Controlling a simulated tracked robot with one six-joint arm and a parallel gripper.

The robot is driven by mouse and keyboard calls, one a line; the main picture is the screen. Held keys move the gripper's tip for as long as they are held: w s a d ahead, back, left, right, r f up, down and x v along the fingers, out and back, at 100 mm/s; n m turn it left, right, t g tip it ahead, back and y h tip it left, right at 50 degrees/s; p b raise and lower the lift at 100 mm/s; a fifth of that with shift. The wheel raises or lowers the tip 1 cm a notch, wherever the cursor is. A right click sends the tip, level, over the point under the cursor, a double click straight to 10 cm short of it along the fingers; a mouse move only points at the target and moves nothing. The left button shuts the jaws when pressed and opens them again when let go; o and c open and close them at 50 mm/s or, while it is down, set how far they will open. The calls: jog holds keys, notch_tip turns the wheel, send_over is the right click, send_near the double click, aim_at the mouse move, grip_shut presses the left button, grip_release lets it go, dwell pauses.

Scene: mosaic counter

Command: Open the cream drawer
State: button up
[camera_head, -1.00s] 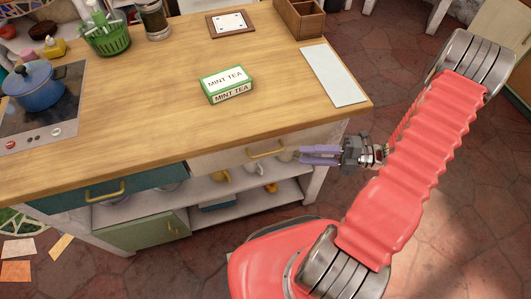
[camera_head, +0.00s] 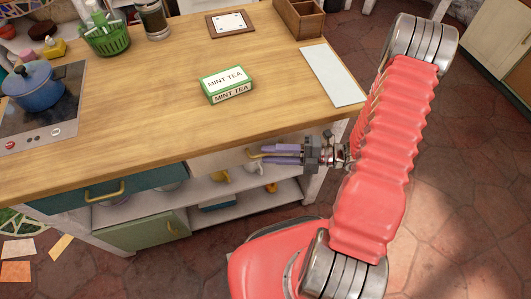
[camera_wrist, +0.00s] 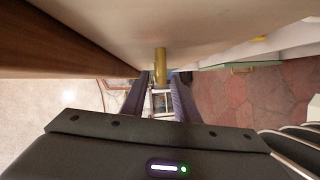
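The cream drawer (camera_head: 212,162) is under the right part of the counter, and its front looks closed. It fills the top of the wrist view (camera_wrist: 215,22). Its brass handle (camera_wrist: 160,62) stands out from the front, at the gap between my fingertips. In the head view the handle (camera_head: 254,154) is partly hidden by my fingers. My gripper (camera_head: 268,155) reaches in from the right with its purple fingers at the handle. In the wrist view the fingers (camera_wrist: 159,90) are apart, one on each side of the handle's line. I cannot tell whether they touch it.
The wooden counter top (camera_head: 150,110) overhangs the drawer. A mint tea box (camera_head: 227,84) and a pale board (camera_head: 332,76) lie on it. A teal drawer (camera_head: 120,188) is to the left. An open shelf with cups (camera_head: 221,176) is below. The floor on the right is clear.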

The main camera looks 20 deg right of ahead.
jog(key=shift+x, duration=1.15)
grip_shut()
jog(key=shift+f, duration=0.1)
